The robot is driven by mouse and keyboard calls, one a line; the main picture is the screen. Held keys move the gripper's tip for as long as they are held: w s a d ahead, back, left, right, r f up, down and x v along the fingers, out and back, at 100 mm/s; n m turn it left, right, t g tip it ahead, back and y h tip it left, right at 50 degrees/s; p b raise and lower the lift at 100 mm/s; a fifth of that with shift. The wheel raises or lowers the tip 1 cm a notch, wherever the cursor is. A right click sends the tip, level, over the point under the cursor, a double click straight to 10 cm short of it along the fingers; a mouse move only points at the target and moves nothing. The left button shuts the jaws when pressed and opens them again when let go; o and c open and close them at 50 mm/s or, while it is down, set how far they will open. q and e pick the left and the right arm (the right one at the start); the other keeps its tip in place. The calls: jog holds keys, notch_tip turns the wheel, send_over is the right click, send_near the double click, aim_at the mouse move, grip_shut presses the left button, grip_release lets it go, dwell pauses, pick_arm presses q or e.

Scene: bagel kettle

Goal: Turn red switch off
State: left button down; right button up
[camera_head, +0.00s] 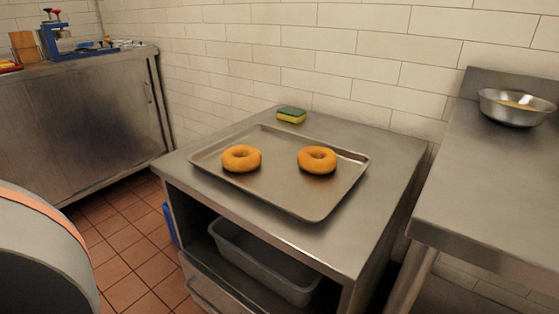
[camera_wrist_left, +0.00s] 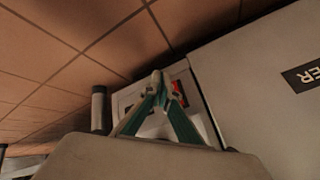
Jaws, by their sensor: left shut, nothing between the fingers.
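In the left wrist view, a red switch (camera_wrist_left: 179,87) shows just right of my left fingertips, on a light panel (camera_wrist_left: 199,108). The fingers hide part of the switch and panel. My left gripper (camera_wrist_left: 160,78) has greenish fingers that meet at the tips, shut with nothing between them. The tips are close to the switch, but I cannot tell whether they touch it. Which way the switch is set cannot be made out. The head view shows neither the switch nor a gripper. My right gripper is in neither view.
A pale surface with a dark label (camera_wrist_left: 302,74) lies right of the panel. A dark cylindrical post (camera_wrist_left: 99,108) stands left of the fingers. In the head view, a tray (camera_head: 315,207) with two bagels (camera_head: 241,158) and a sponge (camera_head: 291,115) sit on a steel counter (camera_head: 345,247).

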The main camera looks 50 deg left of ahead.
pick_arm(q)
jog(key=shift+w, duration=0.1)
jog(key=shift+w+a+f, duration=0.1)
jog(key=shift+w, duration=0.2)
jog(key=shift+w+a, duration=0.1)
jog(key=shift+w, duration=0.25)
dwell(0.7)
jog(key=shift+s, duration=0.15)
jog(key=shift+s+d+p, duration=0.2)
jog(key=shift+s+p, duration=0.15)
jog(key=shift+s, duration=0.25)
